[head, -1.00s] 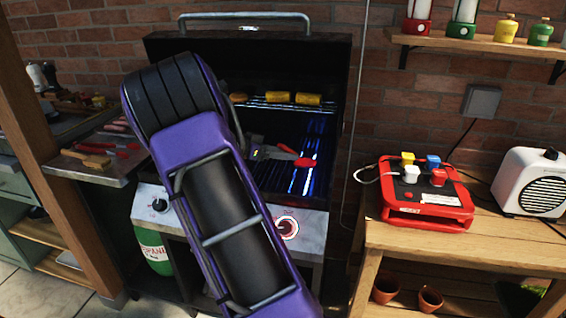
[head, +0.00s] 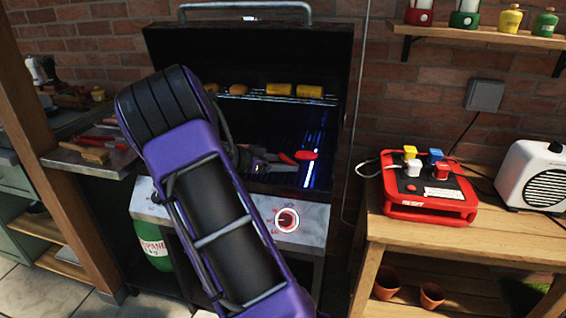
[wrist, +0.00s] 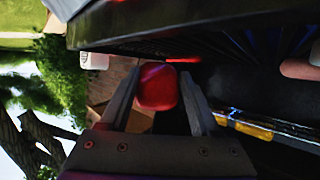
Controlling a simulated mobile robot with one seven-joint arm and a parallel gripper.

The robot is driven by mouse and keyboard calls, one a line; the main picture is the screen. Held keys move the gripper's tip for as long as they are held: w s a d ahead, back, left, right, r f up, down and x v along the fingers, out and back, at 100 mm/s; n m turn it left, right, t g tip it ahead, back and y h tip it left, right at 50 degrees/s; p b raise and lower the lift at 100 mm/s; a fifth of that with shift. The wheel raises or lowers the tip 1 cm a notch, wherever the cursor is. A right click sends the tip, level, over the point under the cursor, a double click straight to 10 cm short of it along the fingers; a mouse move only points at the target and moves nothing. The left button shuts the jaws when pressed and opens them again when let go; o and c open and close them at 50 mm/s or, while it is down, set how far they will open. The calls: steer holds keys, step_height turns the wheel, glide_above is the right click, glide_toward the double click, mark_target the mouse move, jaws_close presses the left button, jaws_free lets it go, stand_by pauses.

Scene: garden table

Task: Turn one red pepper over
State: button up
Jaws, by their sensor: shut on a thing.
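My gripper (wrist: 160,80) is shut on a red pepper (wrist: 156,90), which sits between the two grey fingers in the wrist view. In the head view my gripper (head: 272,164) is low over the grill's cooking grate (head: 290,178), partly behind my purple arm. Two red shapes show at its tip, close together; I cannot tell for sure which one is the held pepper. Another red strip (wrist: 183,59) shows beyond the fingers in the wrist view, probably a second pepper.
Corn pieces (head: 309,91) lie on the grill's upper rack. The open lid (head: 260,50) stands behind. A side shelf (head: 82,161) with tools is at left. A wooden table (head: 470,235) with a red box (head: 430,190) stands at right. A sausage-like thing (wrist: 300,68) shows in the wrist view.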

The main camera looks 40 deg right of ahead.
steer(key=shift+f, duration=0.15)
steer(key=shift+f, duration=0.9)
steer(key=o, duration=1.4)
steer(key=p+v, duration=0.1)
steer(key=v, duration=1.6)
steer(key=shift+a+r, duration=0.1)
steer(key=shift+a, duration=0.1)
